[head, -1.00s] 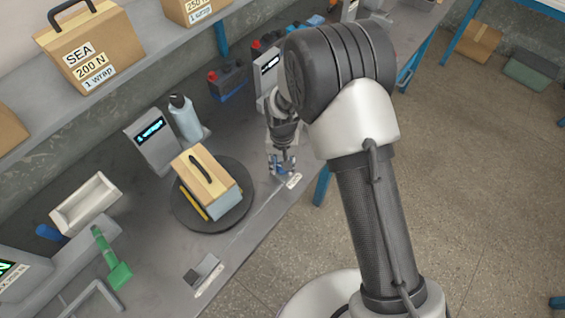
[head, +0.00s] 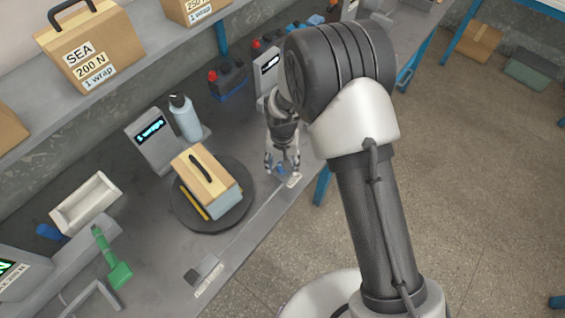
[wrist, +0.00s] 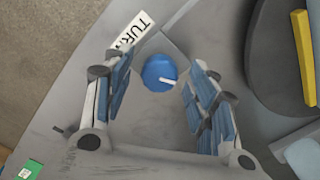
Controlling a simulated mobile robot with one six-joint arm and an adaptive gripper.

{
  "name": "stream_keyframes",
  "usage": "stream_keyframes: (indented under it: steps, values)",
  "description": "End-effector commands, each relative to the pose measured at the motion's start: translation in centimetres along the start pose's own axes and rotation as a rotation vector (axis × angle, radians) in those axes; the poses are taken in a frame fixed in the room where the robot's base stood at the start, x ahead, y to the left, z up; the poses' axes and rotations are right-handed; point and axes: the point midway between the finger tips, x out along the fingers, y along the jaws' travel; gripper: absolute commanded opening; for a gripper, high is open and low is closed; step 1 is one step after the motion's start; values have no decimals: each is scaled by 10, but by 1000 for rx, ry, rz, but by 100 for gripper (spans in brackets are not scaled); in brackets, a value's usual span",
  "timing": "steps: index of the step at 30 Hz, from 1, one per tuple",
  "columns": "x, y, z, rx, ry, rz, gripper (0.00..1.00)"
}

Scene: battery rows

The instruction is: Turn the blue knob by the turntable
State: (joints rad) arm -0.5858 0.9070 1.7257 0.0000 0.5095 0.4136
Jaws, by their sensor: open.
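The blue knob (wrist: 160,73) shows in the wrist view between my gripper's open fingers, with a white pointer mark toward its right. In the head view the knob (head: 280,170) is small and partly hidden by my gripper (head: 283,165). My gripper also shows in the wrist view (wrist: 160,105), its blue-padded fingers apart on both sides of the knob, with a gap on each side. The dark round turntable (head: 185,212) lies to the left of the knob in the head view and carries a wooden box (head: 207,177).
A white label (wrist: 133,32) lies beside the knob. A grey display unit (head: 158,153) and a bottle (head: 184,119) stand behind the turntable. A green tool (head: 113,262) is at the left. The bench edge runs close to the knob.

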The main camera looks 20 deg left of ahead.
Motion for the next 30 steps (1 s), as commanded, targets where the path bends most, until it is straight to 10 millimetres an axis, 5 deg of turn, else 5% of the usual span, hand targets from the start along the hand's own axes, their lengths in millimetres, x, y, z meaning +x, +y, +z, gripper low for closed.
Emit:
stream_keyframes:
  steps: [5,18,30]
  values:
    - [-13,-1,-1,0,4,-2,53]
    - [-99,0,-1,0,4,-2,53]
    - [-120,0,0,0,-1,0,53]
